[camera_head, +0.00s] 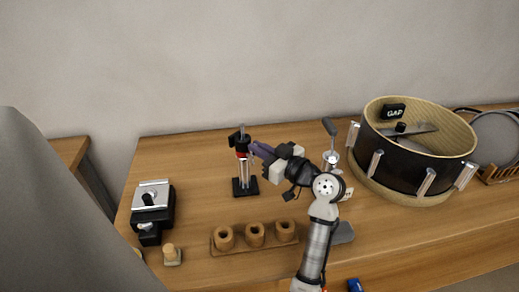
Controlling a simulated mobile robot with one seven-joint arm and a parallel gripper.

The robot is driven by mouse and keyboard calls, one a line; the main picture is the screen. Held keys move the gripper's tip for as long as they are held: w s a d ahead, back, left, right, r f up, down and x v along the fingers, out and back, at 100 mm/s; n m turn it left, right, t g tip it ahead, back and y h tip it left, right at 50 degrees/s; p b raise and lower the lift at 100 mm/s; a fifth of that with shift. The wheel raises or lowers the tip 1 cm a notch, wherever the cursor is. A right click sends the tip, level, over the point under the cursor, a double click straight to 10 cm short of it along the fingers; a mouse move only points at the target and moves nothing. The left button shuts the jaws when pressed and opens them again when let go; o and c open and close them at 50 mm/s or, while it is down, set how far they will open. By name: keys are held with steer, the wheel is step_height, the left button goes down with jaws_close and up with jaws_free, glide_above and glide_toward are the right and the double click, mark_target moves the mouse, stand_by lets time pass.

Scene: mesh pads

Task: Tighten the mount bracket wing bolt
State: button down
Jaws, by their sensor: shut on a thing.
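A small black stand (245,187) with bright metal rods stands upright on the table, left of my arm. At its top is a black mount bracket (239,140) with a red band below it. My gripper (254,148) reaches in from the right, and its dark purplish fingers meet the bracket's right side. It is shut on what seems to be the wing bolt there. The bolt is hidden by the fingers and too small to make out.
A drum shell (410,180) with metal lugs stands at the right. A wooden holder (254,247) with round cups lies in front of the stand. A black device (151,208) and a small wooden knob (171,255) are at the left.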

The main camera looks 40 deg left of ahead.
steer(key=c, duration=1.6)
jaws_free()
steer(key=shift+o, duration=0.2)
steer(key=d+b, duration=0.4)
steer(key=d, duration=0.9)
steer(key=shift+s+d+b, duration=0.25)
steer(key=shift+d+b, duration=0.15)
